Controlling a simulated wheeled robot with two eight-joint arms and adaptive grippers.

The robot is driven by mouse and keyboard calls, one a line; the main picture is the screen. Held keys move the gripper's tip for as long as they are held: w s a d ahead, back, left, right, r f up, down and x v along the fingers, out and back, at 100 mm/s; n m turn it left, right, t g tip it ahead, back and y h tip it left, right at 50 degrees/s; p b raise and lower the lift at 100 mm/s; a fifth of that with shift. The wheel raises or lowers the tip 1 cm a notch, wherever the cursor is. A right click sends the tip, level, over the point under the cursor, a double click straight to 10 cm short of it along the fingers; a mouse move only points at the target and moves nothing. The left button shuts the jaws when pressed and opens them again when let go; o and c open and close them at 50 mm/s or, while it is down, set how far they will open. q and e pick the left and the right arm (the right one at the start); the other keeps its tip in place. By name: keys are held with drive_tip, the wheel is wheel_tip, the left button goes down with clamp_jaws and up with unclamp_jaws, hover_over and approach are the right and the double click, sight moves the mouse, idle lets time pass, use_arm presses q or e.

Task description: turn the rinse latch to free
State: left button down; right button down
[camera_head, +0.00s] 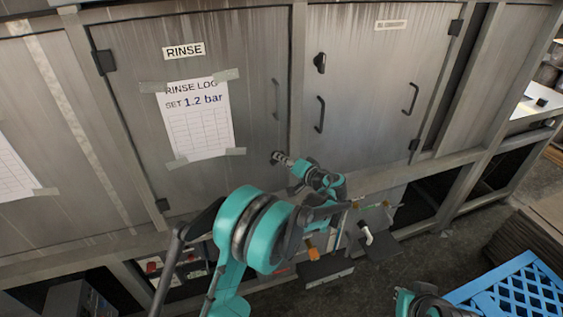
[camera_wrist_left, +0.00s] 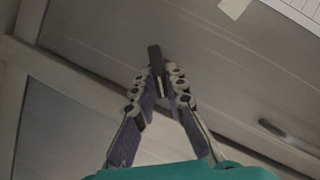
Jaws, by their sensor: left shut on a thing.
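The rinse door (camera_head: 140,110) is a grey metal panel with a RINSE label (camera_head: 184,51) and is closed in its frame. My left gripper (camera_head: 279,157) is at the lower right edge of this door. In the left wrist view my left gripper (camera_wrist_left: 160,75) has its two fingers closed around a dark, narrow latch (camera_wrist_left: 155,57), the rinse latch, whose end sticks out beyond the fingertips. In the head view the gripper largely hides this latch. My right gripper is not in view; only a teal part of my right arm shows at the bottom.
The rinse door's handle (camera_head: 275,99) is above my left gripper. The neighbouring door has a dark latch (camera_head: 320,62) and two handles. A taped rinse log (camera_head: 198,118) hangs on the rinse door. A blue crate (camera_head: 515,290) stands at lower right.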

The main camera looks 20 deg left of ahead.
use_arm(q)
drive_tip(key=shift+w+f+m+y+b, duration=0.15)
drive_tip(key=shift+m+y+b, duration=0.6)
drive_tip(key=shift+m, duration=0.75)
drive_tip(key=shift+f+m+y+b, duration=0.2)
drive_tip(key=shift+m+y+b, duration=0.5)
drive_tip(key=shift+m, duration=0.8)
drive_tip(key=shift+t, duration=0.3)
drive_tip(key=c, duration=1.6)
unclamp_jaws()
drive_tip(key=shift+o, duration=0.2)
drive_tip(key=shift+a, duration=0.1)
drive_tip(key=v, duration=1.2)
